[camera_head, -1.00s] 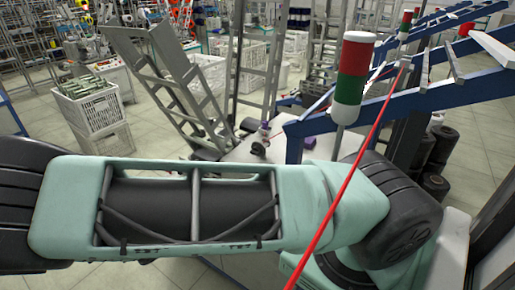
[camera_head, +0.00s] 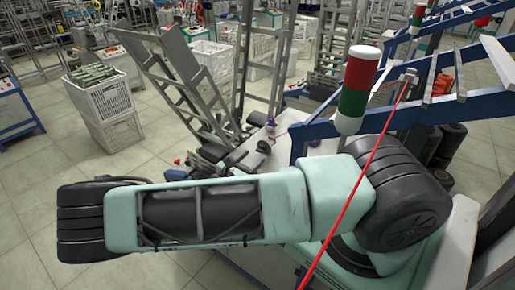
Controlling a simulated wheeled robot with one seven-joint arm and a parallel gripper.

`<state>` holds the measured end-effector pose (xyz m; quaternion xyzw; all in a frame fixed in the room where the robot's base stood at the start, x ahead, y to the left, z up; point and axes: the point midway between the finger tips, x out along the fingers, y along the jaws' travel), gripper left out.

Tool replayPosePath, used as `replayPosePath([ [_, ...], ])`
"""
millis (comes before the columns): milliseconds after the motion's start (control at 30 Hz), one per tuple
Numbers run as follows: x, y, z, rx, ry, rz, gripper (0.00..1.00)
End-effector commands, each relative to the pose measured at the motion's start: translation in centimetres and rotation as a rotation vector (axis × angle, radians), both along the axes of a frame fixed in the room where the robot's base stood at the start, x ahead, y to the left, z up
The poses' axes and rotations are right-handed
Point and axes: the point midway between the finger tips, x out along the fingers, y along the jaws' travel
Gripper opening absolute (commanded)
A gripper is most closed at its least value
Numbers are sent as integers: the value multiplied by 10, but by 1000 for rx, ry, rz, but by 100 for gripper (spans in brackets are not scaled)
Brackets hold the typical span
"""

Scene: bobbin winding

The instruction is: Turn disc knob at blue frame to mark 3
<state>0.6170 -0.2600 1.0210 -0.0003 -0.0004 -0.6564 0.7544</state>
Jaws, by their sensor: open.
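The blue frame (camera_head: 425,112) stands at the right, its sloping beams running toward the upper right. A small dark round part (camera_head: 264,147) sits on the pale surface left of the frame's post. It may be the disc knob, but it is too small to tell, and no mark numbers can be read. My arm's green and black links stretch across the lower picture, from the right to a black joint at the left. My gripper is out of view.
A red, white and green signal lamp (camera_head: 356,90) stands at the frame's near end. A thin red line (camera_head: 362,185) crosses in front of my arm. A grey metal rack (camera_head: 185,85) leans behind. White crates (camera_head: 103,108) stand at left. Floor (camera_head: 50,170) at left is clear.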

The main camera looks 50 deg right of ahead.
Motion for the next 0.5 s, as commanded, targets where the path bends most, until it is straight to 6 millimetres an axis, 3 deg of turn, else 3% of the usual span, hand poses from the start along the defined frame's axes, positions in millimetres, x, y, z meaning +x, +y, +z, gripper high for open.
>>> replayPosePath([
  [200, 4, -31, 2, -1, 1, -1, 49],
  [500, 5, -40, -1, 1, 0, 0, 49],
])
